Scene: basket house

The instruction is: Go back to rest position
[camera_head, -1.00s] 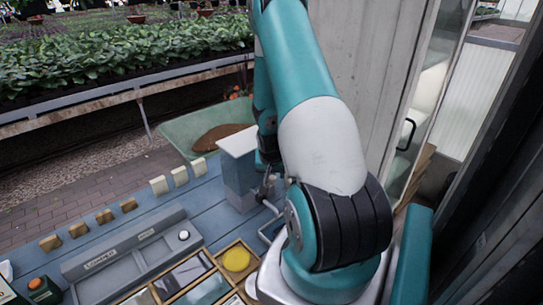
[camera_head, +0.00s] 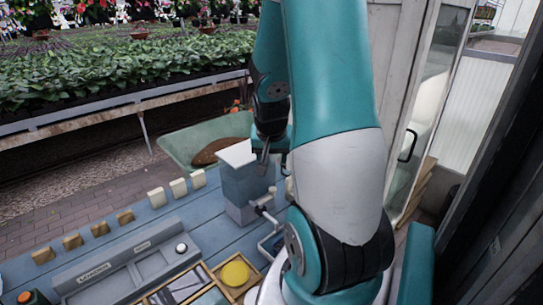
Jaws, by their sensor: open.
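My teal and white arm fills the middle right of the head view, folded upward close to the camera. My gripper (camera_head: 272,162) points down beside a blue-grey box with a white top (camera_head: 240,184). It is open, and I see nothing held in it. Its fingers are small and partly hidden by the arm. I cannot tell whether they touch the box.
A blue table (camera_head: 155,216) bears several small blocks along its back edge, a grey labelled tray (camera_head: 108,270) and a wooden divided box with a yellow disc (camera_head: 234,274). A green wheelbarrow (camera_head: 190,136) stands behind. A pale wall and door (camera_head: 412,150) are at right.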

